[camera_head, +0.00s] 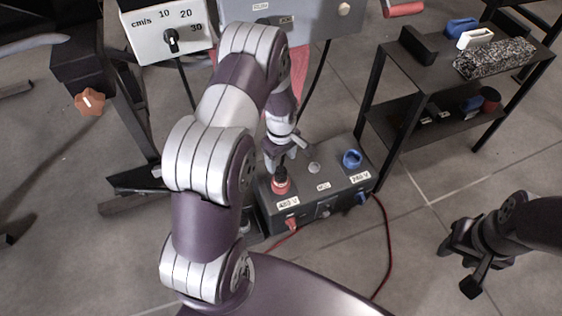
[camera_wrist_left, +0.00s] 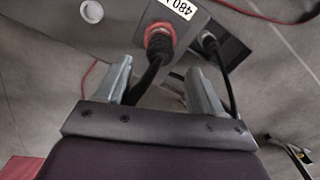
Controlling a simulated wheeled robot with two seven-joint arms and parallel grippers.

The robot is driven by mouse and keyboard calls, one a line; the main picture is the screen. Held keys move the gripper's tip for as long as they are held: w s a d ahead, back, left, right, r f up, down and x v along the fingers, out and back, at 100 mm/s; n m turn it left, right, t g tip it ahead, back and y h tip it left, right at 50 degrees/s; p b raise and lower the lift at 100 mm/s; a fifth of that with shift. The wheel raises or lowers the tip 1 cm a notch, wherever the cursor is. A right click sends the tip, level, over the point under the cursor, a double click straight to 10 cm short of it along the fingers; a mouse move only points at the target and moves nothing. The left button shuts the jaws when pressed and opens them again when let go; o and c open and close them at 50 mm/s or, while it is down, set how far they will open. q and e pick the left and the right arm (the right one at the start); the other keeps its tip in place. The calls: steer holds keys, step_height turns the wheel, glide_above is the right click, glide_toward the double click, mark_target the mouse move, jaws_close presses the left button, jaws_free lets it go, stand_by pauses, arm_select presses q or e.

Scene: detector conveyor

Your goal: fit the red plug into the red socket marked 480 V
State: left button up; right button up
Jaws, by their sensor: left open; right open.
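A dark grey power box (camera_head: 322,207) stands on the floor, with a red socket (camera_head: 281,187) above the 480 V label. A black plug body with a cable (camera_head: 280,172) stands upright at the red socket; in the left wrist view the red ring (camera_wrist_left: 160,36) surrounds its end and the black cable (camera_wrist_left: 150,78) runs back between my fingers. How deep the plug sits cannot be told. My left gripper (camera_head: 284,154) is open just above it, fingers (camera_wrist_left: 160,78) apart on either side of the cable. My right gripper (camera_head: 466,258) is open and empty at the right, over the floor.
A blue socket (camera_head: 352,158) marked 240 V is on the box's right end. A dark shelf (camera_head: 430,65) with several items stands at upper right. A dial panel (camera_head: 168,30) is at upper left. A red cable (camera_head: 388,245) lies on the floor.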

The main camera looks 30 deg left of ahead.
arm_select(q)
steer(key=s+d+r+m+t+p, duration=0.1)
steer(key=s+d+r+m, duration=0.25)
steer(key=r, duration=0.45)
steer(key=s+d+r+m+p, duration=0.1)
steer(key=s+d+r+m, duration=0.15)
steer(key=r+m, duration=0.4)
steer(key=s+d+r+m, duration=0.2)
steer(key=s+r+m, duration=0.2)
steer(key=s+r, duration=0.2)
steer(key=shift+s, duration=0.85)
arm_select(e)
step_height(320, 180, up, 3)
steer(key=shift+f, duration=0.1)
